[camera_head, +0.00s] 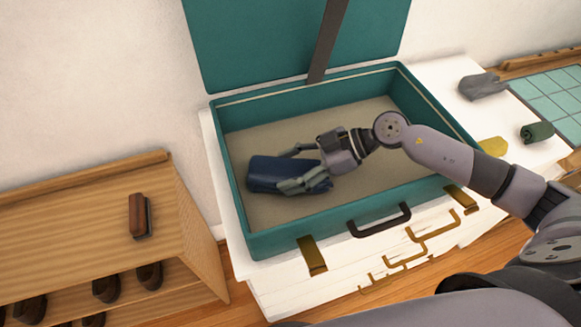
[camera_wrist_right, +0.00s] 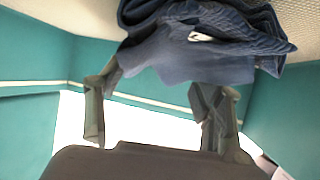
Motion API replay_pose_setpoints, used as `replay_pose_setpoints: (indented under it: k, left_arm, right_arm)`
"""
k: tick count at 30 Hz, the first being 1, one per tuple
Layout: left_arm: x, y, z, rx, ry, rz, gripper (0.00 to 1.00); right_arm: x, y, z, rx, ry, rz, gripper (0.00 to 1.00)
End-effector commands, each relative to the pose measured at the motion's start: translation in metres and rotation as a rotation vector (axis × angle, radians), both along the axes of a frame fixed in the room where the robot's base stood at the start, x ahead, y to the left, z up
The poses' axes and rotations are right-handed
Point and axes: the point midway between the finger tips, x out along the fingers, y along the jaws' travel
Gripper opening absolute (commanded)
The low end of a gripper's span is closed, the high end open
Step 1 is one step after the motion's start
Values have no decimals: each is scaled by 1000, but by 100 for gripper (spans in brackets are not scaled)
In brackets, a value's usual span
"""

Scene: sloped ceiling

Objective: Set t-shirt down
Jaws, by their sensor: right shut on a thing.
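The t-shirt (camera_head: 270,173) is a folded dark blue bundle inside the open teal suitcase (camera_head: 240,215), towards its left side. My right gripper (camera_head: 305,168) reaches in from the right and is shut on the t-shirt, with fingers on either side of it. In the right wrist view the blue t-shirt (camera_wrist_right: 200,45) fills the top middle, with a small white mark on it, beyond the fingertips. I cannot tell whether it touches the suitcase floor. My left gripper is not in view.
The suitcase lies on a white dresser (camera_head: 300,290), its lid (camera_head: 260,50) raised. A grey cloth (camera_head: 482,86), a yellow item (camera_head: 494,146) and a green roll (camera_head: 537,132) lie right of it. A wooden shoe rack (camera_head: 80,220) with a brush (camera_head: 139,215) stands left. The suitcase floor is otherwise clear.

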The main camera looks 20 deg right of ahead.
Motion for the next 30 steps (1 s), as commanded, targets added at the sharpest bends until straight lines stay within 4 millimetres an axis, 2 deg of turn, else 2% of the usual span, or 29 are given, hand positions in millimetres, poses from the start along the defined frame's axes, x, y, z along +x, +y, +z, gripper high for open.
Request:
replay_pose_setpoints:
  k: [3,12,13,22,30]
  left_arm:
    - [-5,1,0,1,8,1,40]
    - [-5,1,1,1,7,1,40]
    - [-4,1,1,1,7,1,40]
    - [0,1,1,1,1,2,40]
    - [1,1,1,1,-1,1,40]
  right_arm:
    - [0,0,-2,2,-2,0,29]
    - [0,1,-5,2,0,0,29]
    - [0,0,-5,1,0,0,63]
    - [0,0,-5,1,0,0,83]
    - [0,0,-5,1,0,0,83]
